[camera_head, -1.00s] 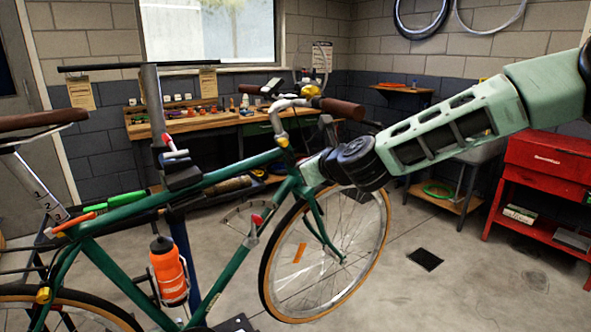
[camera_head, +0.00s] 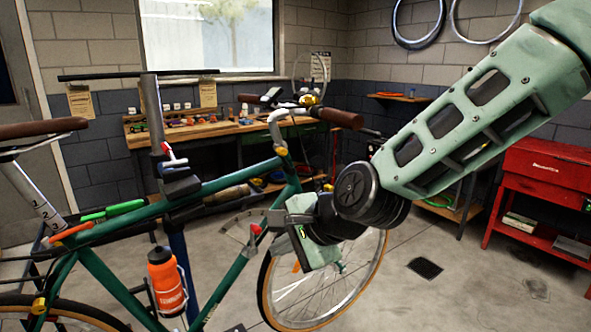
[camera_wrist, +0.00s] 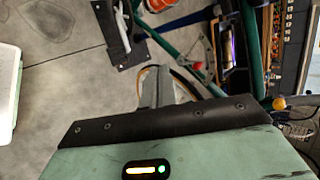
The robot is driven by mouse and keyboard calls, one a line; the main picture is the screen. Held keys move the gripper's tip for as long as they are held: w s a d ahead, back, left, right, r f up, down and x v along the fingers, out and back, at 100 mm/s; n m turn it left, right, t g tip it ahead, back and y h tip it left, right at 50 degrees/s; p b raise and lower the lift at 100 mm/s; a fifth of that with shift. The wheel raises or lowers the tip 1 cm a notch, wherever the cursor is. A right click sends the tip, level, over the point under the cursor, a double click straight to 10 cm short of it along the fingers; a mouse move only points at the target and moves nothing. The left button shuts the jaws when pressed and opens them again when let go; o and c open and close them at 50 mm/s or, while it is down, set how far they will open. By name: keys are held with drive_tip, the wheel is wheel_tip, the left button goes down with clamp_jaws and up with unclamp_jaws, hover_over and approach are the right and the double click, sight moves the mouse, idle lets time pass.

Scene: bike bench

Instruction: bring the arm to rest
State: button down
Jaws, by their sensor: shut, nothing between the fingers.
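My gripper (camera_wrist: 156,88) shows in the wrist view as narrow grey fingers, shut with nothing between them. In the head view my gripper (camera_head: 277,219) is at the end of the bent arm, in front of the front part of the green bicycle (camera_head: 232,260). Its hand covers part of the front wheel (camera_head: 375,262) and fork. I cannot tell the exact gap between my gripper and the bicycle frame.
The bicycle hangs on a repair stand (camera_head: 152,110) and carries an orange bottle (camera_head: 166,284). A workbench (camera_head: 140,137) with tools stands behind. A red cabinet (camera_head: 545,178) is at right. Bare floor (camera_head: 450,300) lies at front right.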

drive_tip(key=s+d+f+n+g+h, duration=0.1)
drive_tip(key=s+d+n+g+h, duration=0.1)
drive_tip(key=s+d+n, duration=0.6)
drive_tip(key=s+d+f+n+g+h, duration=0.1)
drive_tip(key=s+d+n+g+h, duration=0.2)
drive_tip(key=s+d+n, duration=0.5)
drive_tip(key=s+n+h, duration=0.1)
drive_tip(key=s+n, duration=0.1)
drive_tip(key=s, duration=0.5)
drive_tip(key=shift+s+d+f+g+h, duration=0.2)
drive_tip(key=shift+s+d+g+h, duration=0.1)
drive_tip(key=shift+h, duration=0.1)
